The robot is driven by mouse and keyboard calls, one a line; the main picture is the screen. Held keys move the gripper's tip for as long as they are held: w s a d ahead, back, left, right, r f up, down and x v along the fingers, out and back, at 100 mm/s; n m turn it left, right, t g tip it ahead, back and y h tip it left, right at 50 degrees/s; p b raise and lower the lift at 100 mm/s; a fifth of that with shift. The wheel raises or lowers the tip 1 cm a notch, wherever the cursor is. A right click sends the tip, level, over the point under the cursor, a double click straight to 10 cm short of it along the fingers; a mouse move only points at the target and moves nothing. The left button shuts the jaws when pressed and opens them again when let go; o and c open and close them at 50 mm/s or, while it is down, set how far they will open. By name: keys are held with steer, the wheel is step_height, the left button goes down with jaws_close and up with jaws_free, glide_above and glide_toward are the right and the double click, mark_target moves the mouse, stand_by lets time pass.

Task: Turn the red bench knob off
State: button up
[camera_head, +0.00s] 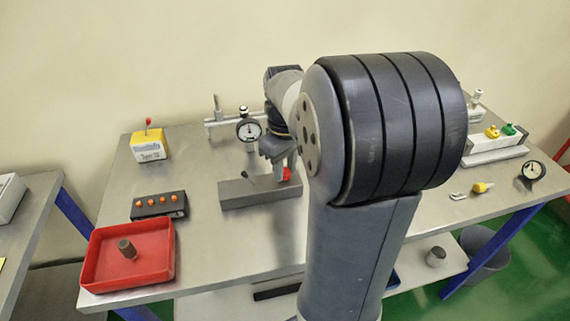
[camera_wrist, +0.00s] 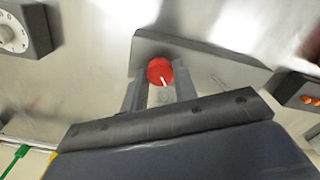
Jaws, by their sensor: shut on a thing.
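The red bench knob (camera_wrist: 159,71) sits on a grey block (camera_wrist: 205,62) and shows round and red with a white mark in the wrist view. In the head view the red knob (camera_head: 287,174) shows partly at the right end of the grey block (camera_head: 245,191), behind my arm. My gripper (camera_wrist: 160,88) reaches down over the block, with one finger on each side of the knob, shut on it. In the head view my gripper (camera_head: 280,165) is at the same spot, its fingers partly hidden by my arm.
A red tray (camera_head: 100,262) with a brown cylinder (camera_head: 127,249) stands at the front left. A black box with orange buttons (camera_head: 159,205) and a yellow box (camera_head: 148,145) stand behind it. A gauge (camera_head: 248,130) stands behind the block. My arm hides the bench's middle right.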

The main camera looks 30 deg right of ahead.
mark_target(285, 171)
steer(key=m+p, duration=0.1)
steer(key=m, duration=0.3)
steer(key=shift+r+p, duration=0.1)
steer(key=shift+p, duration=0.25)
steer(key=m+p, duration=0.1)
steer(key=m, duration=0.3)
steer(key=shift+m, duration=0.4)
steer(key=m+p, duration=0.1)
steer(key=m, duration=0.3)
steer(key=shift+p, duration=0.3)
steer(key=shift+w+m+p, duration=0.1)
steer(key=shift+m+p, duration=0.2)
steer(key=shift+m, duration=1.6)
steer(key=o, duration=1)
steer(key=shift+c, duration=0.2)
step_height(285, 171, up, 11)
steer(key=shift+f, duration=0.2)
